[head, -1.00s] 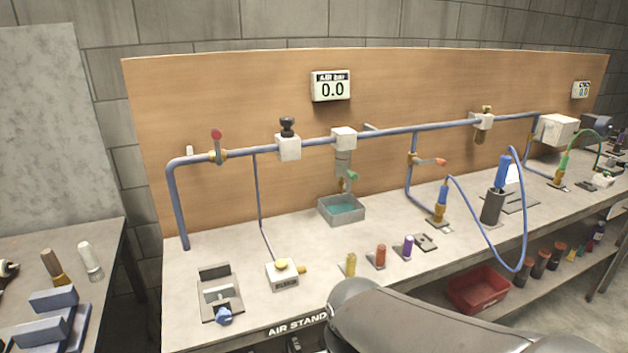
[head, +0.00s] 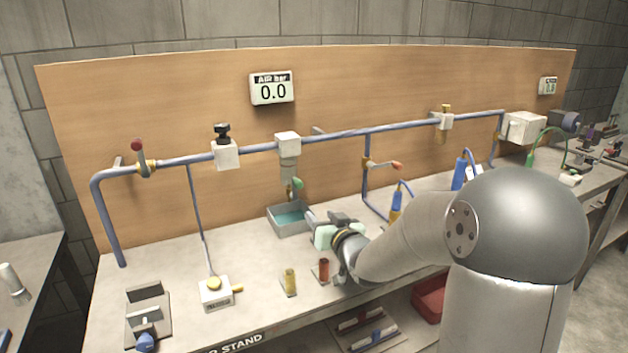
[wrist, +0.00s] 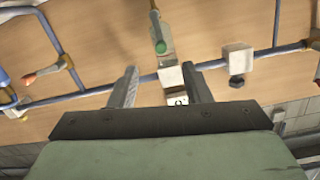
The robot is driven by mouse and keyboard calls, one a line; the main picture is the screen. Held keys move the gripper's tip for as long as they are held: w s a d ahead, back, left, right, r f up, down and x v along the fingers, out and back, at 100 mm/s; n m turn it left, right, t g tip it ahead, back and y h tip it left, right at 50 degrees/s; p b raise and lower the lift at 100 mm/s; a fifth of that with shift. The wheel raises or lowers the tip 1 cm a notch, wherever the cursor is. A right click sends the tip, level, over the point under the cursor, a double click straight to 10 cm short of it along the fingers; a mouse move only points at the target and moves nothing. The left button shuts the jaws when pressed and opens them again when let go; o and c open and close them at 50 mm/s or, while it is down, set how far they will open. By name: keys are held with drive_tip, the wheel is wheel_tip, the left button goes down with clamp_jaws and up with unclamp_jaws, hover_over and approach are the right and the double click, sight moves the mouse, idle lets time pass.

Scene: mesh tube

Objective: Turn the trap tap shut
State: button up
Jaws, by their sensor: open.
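The trap (head: 289,160) hangs from a white block on the blue pipe. Its green-handled tap (head: 298,183) sits at the lower end, above a grey tray (head: 290,233) of teal liquid. In the wrist view, which is upside down, the green tap handle (wrist: 160,47) lies beyond the fingertips and roughly between them. My gripper (head: 312,216) is at the tray's right side in the head view, below and right of the tap and apart from it. In the wrist view my gripper (wrist: 160,86) has its two fingers wide apart, with nothing held.
A red-handled valve (head: 138,146) and a black-knobbed block (head: 225,150) are left along the pipe. Another lever (head: 395,166) is right of the trap. A yellow cylinder (head: 289,280) and a red one (head: 324,269) stand near my wrist. The gauge (head: 272,89) reads 0.0.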

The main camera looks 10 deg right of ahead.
sight(300, 186)
drive_tip(key=shift+t+y, duration=0.3)
drive_tip(key=shift+t, duration=0.2)
drive_tip(key=p+x, duration=0.1)
drive_tip(key=x, duration=0.5)
drive_tip(key=p+x, duration=0.1)
drive_tip(key=x, duration=0.5)
drive_tip(key=d+r+p+x, duration=0.1)
drive_tip(key=x, duration=0.4)
drive_tip(key=shift+w+a+p, duration=0.15)
drive_tip(key=shift+w+p, duration=0.15)
drive_tip(key=shift+w, duration=0.2)
clamp_jaws()
